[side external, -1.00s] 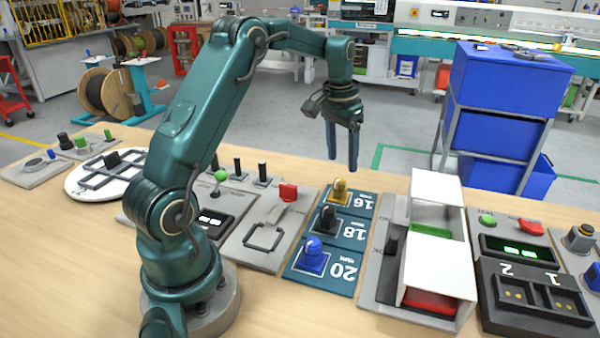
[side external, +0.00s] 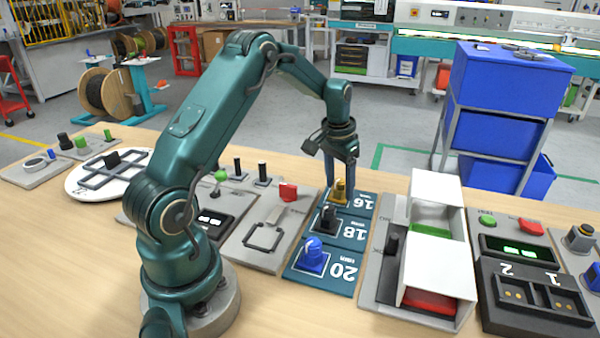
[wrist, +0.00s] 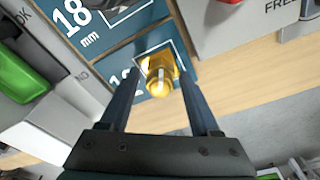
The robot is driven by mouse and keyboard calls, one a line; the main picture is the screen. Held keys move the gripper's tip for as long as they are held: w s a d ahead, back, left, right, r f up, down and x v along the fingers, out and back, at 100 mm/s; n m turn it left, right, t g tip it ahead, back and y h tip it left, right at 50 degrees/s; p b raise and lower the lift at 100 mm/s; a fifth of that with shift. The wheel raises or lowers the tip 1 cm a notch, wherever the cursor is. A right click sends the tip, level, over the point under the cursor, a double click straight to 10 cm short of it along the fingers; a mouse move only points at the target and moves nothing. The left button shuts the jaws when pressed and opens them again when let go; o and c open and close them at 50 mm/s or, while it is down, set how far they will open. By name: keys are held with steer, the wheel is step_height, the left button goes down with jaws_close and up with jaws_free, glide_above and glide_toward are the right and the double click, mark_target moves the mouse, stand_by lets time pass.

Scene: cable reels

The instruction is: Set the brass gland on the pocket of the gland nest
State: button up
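The brass gland (side external: 341,192) stands upright on the 16 mm square of the dark teal size board (side external: 327,284). In the wrist view the gland (wrist: 160,76) is seen from above, between my two fingertips. My gripper (side external: 341,180) is over the 16 mm square, pointing down. In the wrist view my gripper (wrist: 163,66) is open, with one finger on each side of the gland and gaps showing. The fingers partly hide the gland in the side view. I cannot tell for certain which fixture is the gland nest.
A black gland (side external: 327,218) and a blue gland (side external: 313,255) stand on the nearer squares of the board. A white-walled box (side external: 440,262) with green and red inside is to the right. A grey panel with a red-handled part (side external: 288,192) is to the left.

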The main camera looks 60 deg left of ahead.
jaws_close()
steer(key=shift+r, duration=3.8)
